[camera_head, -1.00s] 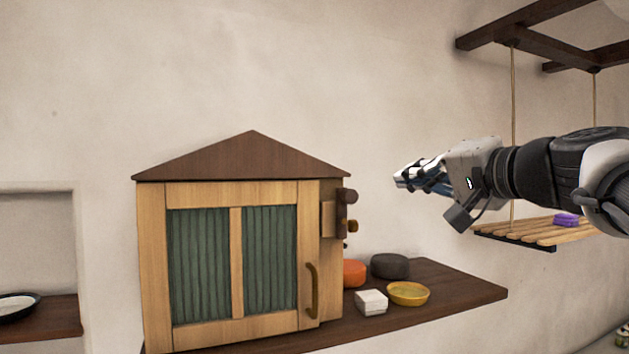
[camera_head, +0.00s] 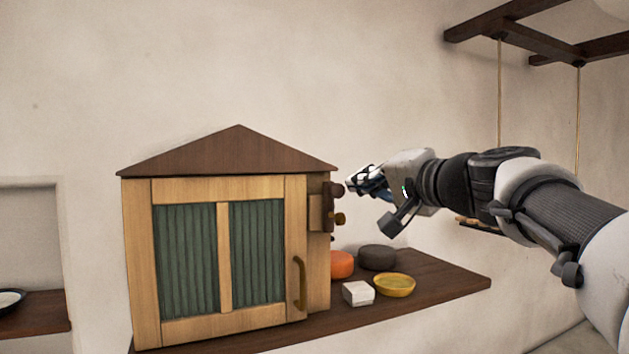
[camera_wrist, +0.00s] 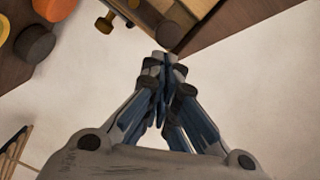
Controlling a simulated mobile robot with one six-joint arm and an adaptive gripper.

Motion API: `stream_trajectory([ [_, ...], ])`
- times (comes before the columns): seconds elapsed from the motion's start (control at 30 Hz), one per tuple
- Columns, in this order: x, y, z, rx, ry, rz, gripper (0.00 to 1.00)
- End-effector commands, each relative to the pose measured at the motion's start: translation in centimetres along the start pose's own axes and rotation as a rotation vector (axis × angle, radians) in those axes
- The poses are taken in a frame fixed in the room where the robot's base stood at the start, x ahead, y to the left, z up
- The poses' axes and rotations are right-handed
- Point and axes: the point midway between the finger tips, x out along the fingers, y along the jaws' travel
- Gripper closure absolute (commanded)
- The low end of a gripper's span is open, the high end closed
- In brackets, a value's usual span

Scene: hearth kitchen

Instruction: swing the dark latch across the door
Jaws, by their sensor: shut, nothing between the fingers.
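The wooden cabinet has a door (camera_head: 222,262) with green panels and a curved brass handle (camera_head: 299,282); the door looks closed. The dark latch (camera_head: 327,190) is at the upper right edge of the cabinet, on a pale wooden block (camera_head: 315,213), and appears upright beside the door rather than across it. A brass knob (camera_head: 339,218) sticks out just below; it also shows in the wrist view (camera_wrist: 106,21). My gripper (camera_head: 354,183) is shut and empty, just right of the latch in the head view. Whether it touches the latch I cannot tell.
The cabinet stands on a dark wooden shelf (camera_head: 440,283). Right of it on the shelf are an orange round thing (camera_head: 341,264), a dark round thing (camera_head: 377,257), a white box (camera_head: 358,292) and a yellow bowl (camera_head: 394,285). The dark roof (camera_head: 235,155) overhangs the latch.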

Motion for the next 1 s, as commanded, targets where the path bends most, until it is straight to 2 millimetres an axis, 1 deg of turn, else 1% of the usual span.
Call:
stream_trajectory([
  [1.0,0.1,-1.2,1.1,-0.2,0.0,0.018,1.0],
])
